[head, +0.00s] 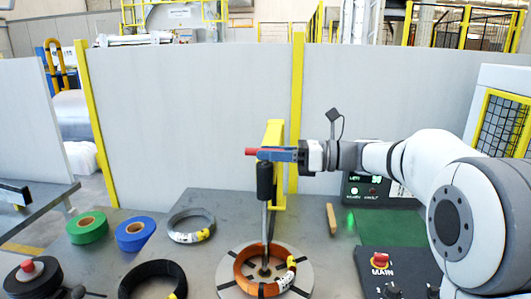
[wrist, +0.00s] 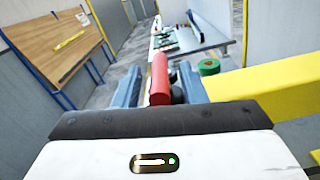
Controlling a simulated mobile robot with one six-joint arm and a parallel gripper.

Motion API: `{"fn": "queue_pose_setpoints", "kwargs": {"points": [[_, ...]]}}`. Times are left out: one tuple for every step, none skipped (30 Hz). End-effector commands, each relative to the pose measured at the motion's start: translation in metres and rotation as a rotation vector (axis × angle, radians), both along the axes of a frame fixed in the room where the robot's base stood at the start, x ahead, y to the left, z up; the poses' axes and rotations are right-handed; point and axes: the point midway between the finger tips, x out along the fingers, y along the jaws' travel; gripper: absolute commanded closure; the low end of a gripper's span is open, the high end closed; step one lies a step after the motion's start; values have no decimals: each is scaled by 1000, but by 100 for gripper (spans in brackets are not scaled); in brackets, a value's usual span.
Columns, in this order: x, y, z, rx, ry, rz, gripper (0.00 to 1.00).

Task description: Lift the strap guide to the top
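The strap guide's black body (head: 265,181) sits upright near the top of a thin metal rod, beside a yellow post, above the orange coil (head: 243,271). A red handle (head: 251,152) shows at its top; in the wrist view the red handle (wrist: 160,78) lies lengthwise between my fingers. My gripper (head: 277,155) is level with the handle, with the red end past the fingertips. In the wrist view my gripper (wrist: 160,85) has a finger on each side of the handle, with narrow gaps visible. The join of handle and body is hidden behind my fingers.
The orange coil lies on a round grey plate (head: 228,292). Green (head: 87,228) and blue (head: 134,233) tape rolls, a grey coil (head: 191,226) and a black coil (head: 152,283) lie to the left. A control box (head: 383,272) stands to the right. Grey partitions (head: 190,120) stand behind.

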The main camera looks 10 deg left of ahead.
Motion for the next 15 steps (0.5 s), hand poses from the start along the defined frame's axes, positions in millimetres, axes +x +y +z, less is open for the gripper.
{"fn": "queue_pose_setpoints", "kwargs": {"points": [[-1, 5, 0, 0, 0, 2, 62], [-1, 7, 0, 0, 0, 2, 62], [-1, 9, 0, 0, 0, 1, 62], [-1, 10, 0, 0, 0, 0, 62], [-1, 10, 0, 0, 0, 0, 62], [-1, 11, 0, 0, 0, -1, 62], [-1, 11, 0, 0, 0, -1, 62], [-1, 11, 0, 0, 0, -1, 62], [-1, 11, 0, 0, 0, -1, 62], [-1, 10, 0, 0, 0, -1, 62], [-1, 10, 0, 0, -1, -1, 62], [-1, 10, 0, 0, -1, -1, 63], [-1, 10, 0, 0, -1, -1, 65], [-1, 10, 0, 0, -1, -1, 68], [-1, 10, 0, 0, -1, -2, 71]]}}
